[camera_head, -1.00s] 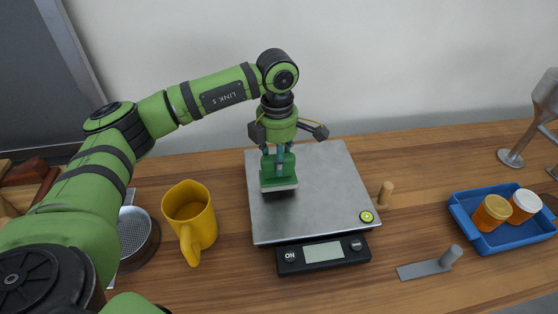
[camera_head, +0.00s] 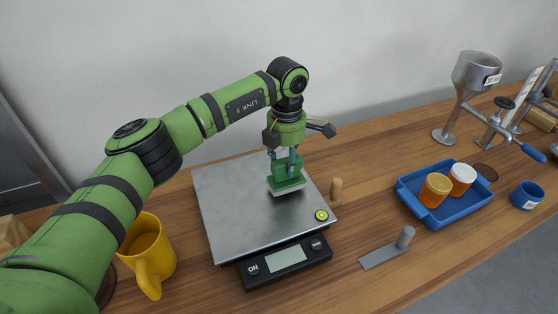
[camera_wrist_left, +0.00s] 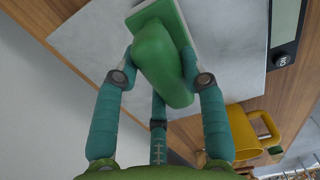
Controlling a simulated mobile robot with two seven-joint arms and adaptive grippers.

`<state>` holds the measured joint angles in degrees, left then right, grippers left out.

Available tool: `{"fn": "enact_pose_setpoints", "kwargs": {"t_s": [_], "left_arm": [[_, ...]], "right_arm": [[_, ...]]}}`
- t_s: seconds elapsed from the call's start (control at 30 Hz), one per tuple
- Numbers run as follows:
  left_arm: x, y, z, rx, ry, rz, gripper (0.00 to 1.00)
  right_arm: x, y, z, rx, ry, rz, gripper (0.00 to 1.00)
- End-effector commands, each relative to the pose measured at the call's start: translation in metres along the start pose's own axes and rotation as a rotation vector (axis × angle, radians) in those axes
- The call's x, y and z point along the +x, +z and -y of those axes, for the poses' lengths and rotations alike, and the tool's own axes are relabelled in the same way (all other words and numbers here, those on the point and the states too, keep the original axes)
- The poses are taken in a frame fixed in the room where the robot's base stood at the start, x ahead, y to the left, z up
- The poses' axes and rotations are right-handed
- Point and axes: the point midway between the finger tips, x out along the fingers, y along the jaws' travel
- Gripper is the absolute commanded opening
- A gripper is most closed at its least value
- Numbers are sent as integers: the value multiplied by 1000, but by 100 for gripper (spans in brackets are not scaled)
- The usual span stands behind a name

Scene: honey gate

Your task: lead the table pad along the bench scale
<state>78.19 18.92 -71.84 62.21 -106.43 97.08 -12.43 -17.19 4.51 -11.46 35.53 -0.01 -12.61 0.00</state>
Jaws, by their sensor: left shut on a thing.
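The table pad (camera_head: 287,184), a green block with a pale underside, is over the right part of the bench scale's grey metal plate (camera_head: 230,205). My left gripper (camera_head: 285,164) is shut on the pad's green grip from above. In the left wrist view the gripper's teal fingers (camera_wrist_left: 163,78) close on both sides of the rounded green handle of the pad (camera_wrist_left: 165,58). The pad's underside is at or very near the plate; I cannot tell whether it touches. The scale's dark front panel (camera_head: 285,262) has a display and a round yellow-green mark is on the plate's corner. My right gripper is not in view.
A wooden peg (camera_head: 336,190) stands close to the scale's right edge. A yellow mug (camera_head: 148,255) is at its left. A grey bracket with a post (camera_head: 388,250), a blue tray (camera_head: 440,215) with two jars, and a blue cup (camera_head: 526,195) are to the right.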

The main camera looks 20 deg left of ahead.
Motion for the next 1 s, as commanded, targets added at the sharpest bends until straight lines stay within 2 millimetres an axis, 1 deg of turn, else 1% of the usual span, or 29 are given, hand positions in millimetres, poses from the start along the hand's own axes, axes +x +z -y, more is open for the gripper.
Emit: {"fn": "enact_pose_setpoints", "kwargs": {"t_s": [0.07,0.23,1.0], "left_arm": [[1,0,0,0,-1,0,0],[13,-1,0,0,-1,-1,0],[18,-1,0,-1,0,0,0]], "right_arm": [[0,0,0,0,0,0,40],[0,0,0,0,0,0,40],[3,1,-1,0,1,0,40]]}}
